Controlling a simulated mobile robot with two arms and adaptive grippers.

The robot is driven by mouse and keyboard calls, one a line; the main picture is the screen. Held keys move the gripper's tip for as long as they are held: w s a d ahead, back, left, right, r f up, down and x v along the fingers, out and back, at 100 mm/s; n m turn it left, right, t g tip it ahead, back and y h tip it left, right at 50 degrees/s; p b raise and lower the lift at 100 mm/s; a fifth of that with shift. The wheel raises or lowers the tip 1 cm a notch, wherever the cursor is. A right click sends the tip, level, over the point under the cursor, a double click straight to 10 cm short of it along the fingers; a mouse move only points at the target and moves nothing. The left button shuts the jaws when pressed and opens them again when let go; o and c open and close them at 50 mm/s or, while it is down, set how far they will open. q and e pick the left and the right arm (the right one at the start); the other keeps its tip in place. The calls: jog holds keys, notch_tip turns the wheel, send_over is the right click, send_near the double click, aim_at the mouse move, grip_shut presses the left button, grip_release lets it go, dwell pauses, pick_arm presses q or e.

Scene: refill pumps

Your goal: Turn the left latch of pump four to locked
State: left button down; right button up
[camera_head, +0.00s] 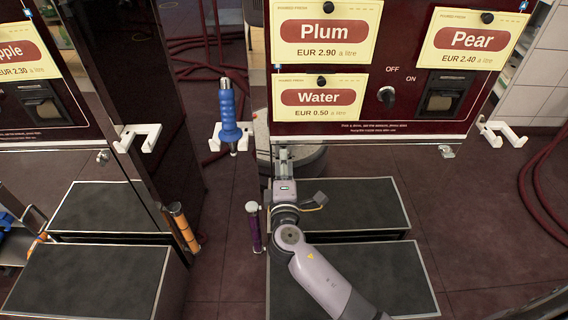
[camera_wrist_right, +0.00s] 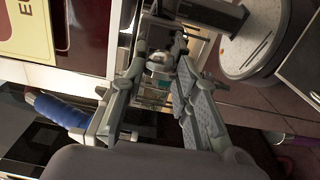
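The pump (camera_head: 393,70) with the Plum, Water and Pear signs stands at the right in the head view; I see no pump number. My right gripper (camera_head: 284,153) is at the lower left edge of its front, where it covers the left latch. In the right wrist view a small round metal latch (camera_wrist_right: 160,62) sits between the fingertips of my right gripper (camera_wrist_right: 164,50). The fingers stand apart on either side of it; firm contact cannot be made out. The latch's turn position is unclear. The right latch (camera_head: 446,151) shows under the Pear side. My left gripper is not in view.
A blue-handled nozzle (camera_head: 229,112) hangs in a white holder (camera_head: 218,138) left of my right gripper. Another white holder (camera_head: 501,133) sticks out at the right. Dark platforms (camera_head: 362,205) lie below the pump. A purple-handled tool (camera_head: 254,228) stands beside my arm.

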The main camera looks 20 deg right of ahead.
jog(key=o, duration=0.5)
jog(key=shift+c, duration=0.2)
jog(key=v, duration=1.2)
